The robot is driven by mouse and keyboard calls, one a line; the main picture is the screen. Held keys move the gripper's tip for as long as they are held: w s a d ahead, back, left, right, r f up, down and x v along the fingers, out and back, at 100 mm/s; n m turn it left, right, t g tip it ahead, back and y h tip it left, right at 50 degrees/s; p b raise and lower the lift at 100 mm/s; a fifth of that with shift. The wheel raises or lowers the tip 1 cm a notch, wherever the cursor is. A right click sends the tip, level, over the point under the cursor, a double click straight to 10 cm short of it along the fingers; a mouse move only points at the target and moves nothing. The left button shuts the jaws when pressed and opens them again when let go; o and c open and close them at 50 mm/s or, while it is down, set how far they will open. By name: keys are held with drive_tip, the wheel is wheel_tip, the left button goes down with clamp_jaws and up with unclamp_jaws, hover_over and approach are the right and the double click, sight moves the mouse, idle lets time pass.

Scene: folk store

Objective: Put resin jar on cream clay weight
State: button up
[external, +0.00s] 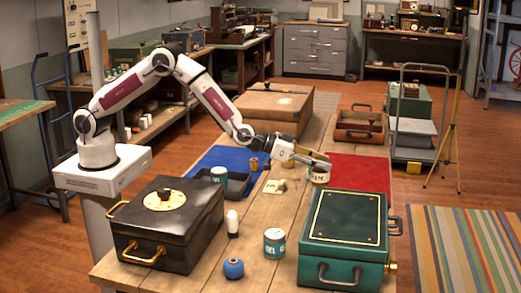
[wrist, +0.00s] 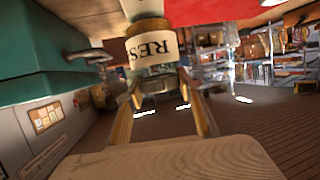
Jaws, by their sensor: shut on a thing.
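My gripper (external: 322,163) is over the table beside the red cloth, shut on the resin jar (external: 320,175). The jar has a white label with dark letters.
A green case (external: 345,238) stands at the front right, a black case (external: 168,225) at the front left. A teal-labelled jar (external: 274,243), blue ball-like object (external: 233,268) and white bottle (external: 232,223) stand between them. A blue cloth (external: 232,160) and brown case (external: 274,105) lie farther back.

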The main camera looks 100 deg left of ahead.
idle(0.3)
drive_tip(key=o, duration=1.3)
drive_tip(key=shift+f, duration=0.1)
drive_tip(key=shift+s+d+r, duration=0.15)
drive_tip(key=shift+s+r, duration=0.15)
drive_tip(key=shift+s, duration=0.05)
drive_tip(key=shift+v, duration=5.6)
